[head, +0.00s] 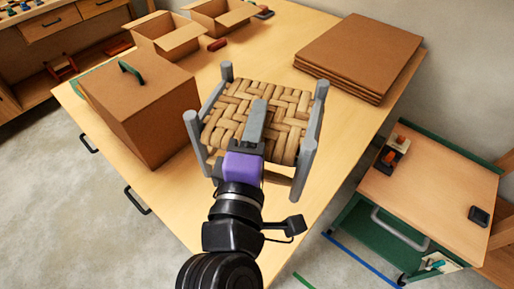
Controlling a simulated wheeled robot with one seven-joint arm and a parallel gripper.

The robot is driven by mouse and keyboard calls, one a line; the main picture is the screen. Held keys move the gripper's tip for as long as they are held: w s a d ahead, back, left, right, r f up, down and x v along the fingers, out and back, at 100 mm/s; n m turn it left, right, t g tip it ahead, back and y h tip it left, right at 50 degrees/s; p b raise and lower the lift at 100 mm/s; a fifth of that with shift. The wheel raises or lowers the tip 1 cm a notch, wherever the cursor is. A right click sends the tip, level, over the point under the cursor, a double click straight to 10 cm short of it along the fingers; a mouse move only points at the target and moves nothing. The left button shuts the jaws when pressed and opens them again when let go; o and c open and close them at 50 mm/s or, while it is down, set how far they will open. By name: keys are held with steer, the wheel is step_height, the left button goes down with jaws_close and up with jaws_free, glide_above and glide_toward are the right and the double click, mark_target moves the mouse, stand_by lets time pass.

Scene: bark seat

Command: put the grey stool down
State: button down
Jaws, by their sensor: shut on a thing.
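The grey stool (287,102) has a woven bark seat and grey posts at its corners. It is in the middle of the head view, over the wooden table (262,48). My gripper (256,118) reaches over the near side of the seat and is shut on the stool. My gripper hides part of the seat and the near rail. The stool looks about upright. I cannot tell whether its feet touch the tabletop.
A brown box with a green handle (140,105) stands close left of the stool. Open cartons (166,37) are behind, and stacked cardboard sheets (360,52) lie at the back right. A green cart (430,195) stands right of the table. Bare tabletop shows between stool and sheets.

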step_height(320, 180, down, 19)
steer(key=shift+b, duration=0.4)
steer(key=shift+f, duration=0.1)
steer(key=c, duration=0.9)
jaws_free()
steer(key=s+a+b, duration=0.1)
steer(key=s+b, duration=0.1)
steer(key=s, duration=1)
steer(key=shift+a, duration=0.35)
